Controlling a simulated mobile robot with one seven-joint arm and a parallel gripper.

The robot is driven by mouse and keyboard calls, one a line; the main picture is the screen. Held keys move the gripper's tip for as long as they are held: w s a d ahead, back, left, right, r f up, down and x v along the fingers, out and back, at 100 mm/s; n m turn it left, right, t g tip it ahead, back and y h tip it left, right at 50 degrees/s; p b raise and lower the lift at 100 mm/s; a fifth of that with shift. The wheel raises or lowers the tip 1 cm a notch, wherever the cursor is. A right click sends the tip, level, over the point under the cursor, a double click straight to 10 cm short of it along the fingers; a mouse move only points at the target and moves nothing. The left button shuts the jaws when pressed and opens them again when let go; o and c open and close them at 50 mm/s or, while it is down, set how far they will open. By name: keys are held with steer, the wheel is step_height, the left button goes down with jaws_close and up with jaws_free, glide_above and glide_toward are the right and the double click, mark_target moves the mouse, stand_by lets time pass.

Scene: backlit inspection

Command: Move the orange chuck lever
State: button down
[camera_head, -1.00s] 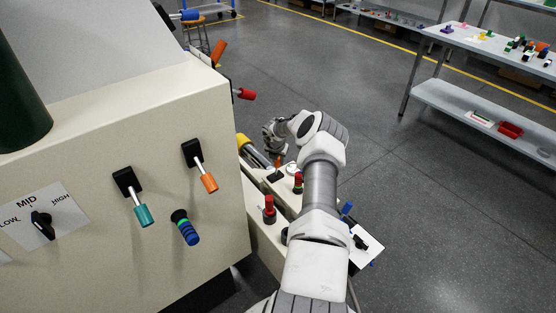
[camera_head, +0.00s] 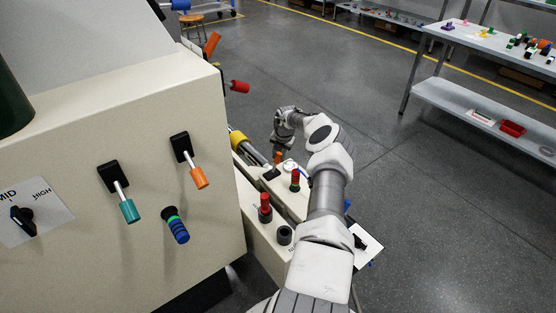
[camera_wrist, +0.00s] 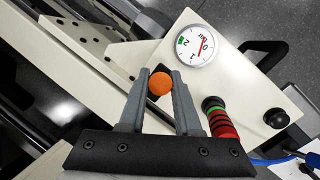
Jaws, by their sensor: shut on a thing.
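The orange lever (camera_head: 278,158) stands on the low cream unit beside the machine, with a black base at its foot. In the wrist view its round orange end (camera_wrist: 160,84) sits between the two grey fingers. My gripper (camera_wrist: 161,76) is shut on it, with a finger against each side. In the head view my gripper (camera_head: 279,148) is small and partly hidden by my own wrist. The lever's shaft is hidden in the wrist view.
A red knob (camera_head: 265,201) is nearer. Another orange-handled lever (camera_head: 199,177) and a teal one (camera_head: 129,211) are on the machine's front. Open floor lies right.

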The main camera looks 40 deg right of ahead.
steer(key=d+f+y+b, duration=0.1)
steer(key=b, duration=0.2)
steer(key=shift+d+r+b, duration=0.1)
steer(key=shift+b, duration=0.55)
steer(key=shift+r+y, duration=0.15)
steer(key=shift+y, duration=0.25)
steer(key=c, duration=0.6)
jaws_free()
steer(key=shift+s, duration=0.1)
steer(key=p+v, duration=0.6)
steer(key=v, duration=1.1)
steer(key=shift+s+r, duration=0.15)
steer(key=shift+s, duration=0.1)
